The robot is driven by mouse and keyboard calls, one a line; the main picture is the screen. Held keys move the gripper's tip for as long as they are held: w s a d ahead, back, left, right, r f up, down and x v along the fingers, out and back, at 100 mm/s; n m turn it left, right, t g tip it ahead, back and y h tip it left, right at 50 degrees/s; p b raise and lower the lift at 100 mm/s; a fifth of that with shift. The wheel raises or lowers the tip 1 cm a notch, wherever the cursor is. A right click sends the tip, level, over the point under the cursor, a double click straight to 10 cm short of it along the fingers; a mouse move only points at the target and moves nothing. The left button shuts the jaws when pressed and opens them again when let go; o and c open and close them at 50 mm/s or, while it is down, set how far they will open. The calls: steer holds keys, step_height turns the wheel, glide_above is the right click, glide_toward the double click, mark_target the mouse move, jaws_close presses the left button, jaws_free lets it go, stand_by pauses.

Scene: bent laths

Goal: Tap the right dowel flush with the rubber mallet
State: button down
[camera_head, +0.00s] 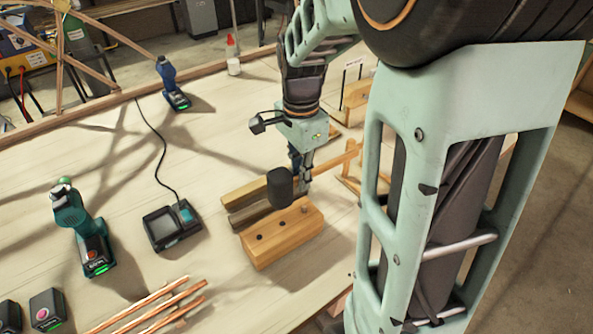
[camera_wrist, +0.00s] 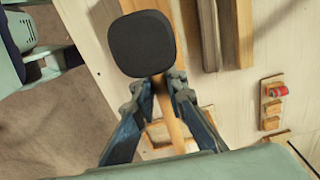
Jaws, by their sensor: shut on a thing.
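My gripper (camera_head: 304,181) is shut on the wooden handle of the rubber mallet; in the wrist view the handle (camera_wrist: 173,118) passes between the fingers. The black mallet head (camera_head: 280,187) is just above the back edge of a light wooden block (camera_head: 283,238); it also shows large in the wrist view (camera_wrist: 142,43). The block's top has two dark round holes at left and middle. The right dowel (camera_head: 305,210) shows as a small pale round end near the block's right end, clear of the mallet head. How far it stands out is hard to tell.
Two laths (camera_head: 255,198) lie behind the block. A charger (camera_head: 171,226), a teal drill (camera_head: 85,235) and copper rods (camera_head: 150,305) are on the left of the bench. A blue drill (camera_head: 171,84) stands farther back. The bench between charger and block is clear.

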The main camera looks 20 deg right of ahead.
steer(key=shift+r, duration=0.3)
